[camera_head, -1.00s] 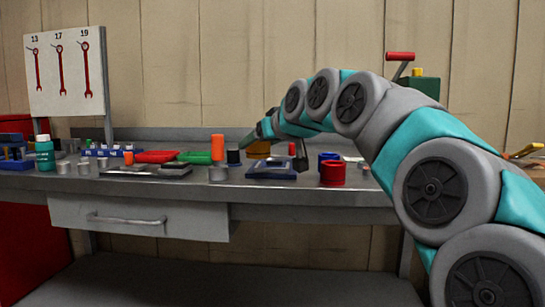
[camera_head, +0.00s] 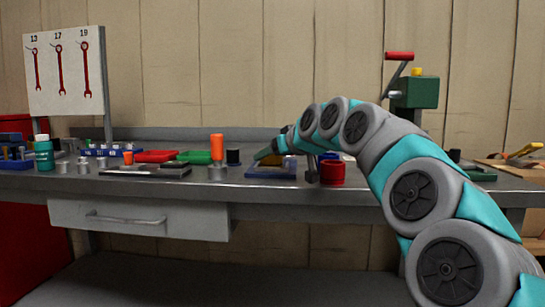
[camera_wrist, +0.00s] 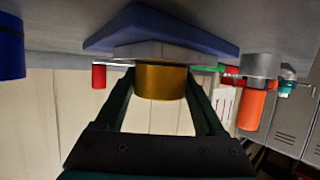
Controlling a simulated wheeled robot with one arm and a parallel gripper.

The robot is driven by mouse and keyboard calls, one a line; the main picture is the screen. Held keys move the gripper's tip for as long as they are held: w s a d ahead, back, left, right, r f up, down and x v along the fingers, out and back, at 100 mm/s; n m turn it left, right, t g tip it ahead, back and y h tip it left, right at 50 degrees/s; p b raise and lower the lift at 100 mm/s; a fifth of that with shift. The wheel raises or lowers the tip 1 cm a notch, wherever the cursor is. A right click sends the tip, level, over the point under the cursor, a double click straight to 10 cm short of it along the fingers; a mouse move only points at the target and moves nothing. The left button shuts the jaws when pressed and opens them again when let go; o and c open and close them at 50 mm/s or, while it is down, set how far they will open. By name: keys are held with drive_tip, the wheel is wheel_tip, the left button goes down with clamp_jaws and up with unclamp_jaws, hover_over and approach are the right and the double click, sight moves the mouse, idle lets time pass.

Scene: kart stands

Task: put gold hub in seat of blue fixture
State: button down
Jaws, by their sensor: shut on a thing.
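The blue fixture (camera_head: 286,175) lies on the workbench near the front edge. In the wrist view, which shows the bench upside down, it is a blue plate (camera_wrist: 205,28) with a grey raised block (camera_wrist: 165,52). My gripper (camera_wrist: 161,75) is shut on the gold hub (camera_wrist: 160,86), one finger on each side. The hub meets the grey block in this view; its far end and the seat are hidden.
A red cylinder (camera_head: 332,173) and a blue part (camera_head: 329,156) stand right of the fixture. Red (camera_head: 157,156) and green (camera_head: 195,157) trays lie farther left.

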drive_tip(key=shift+f, duration=0.1)
unclamp_jaws()
idle(0.3)
drive_tip(key=v, duration=1.2)
drive_tip(key=shift+d, duration=0.1)
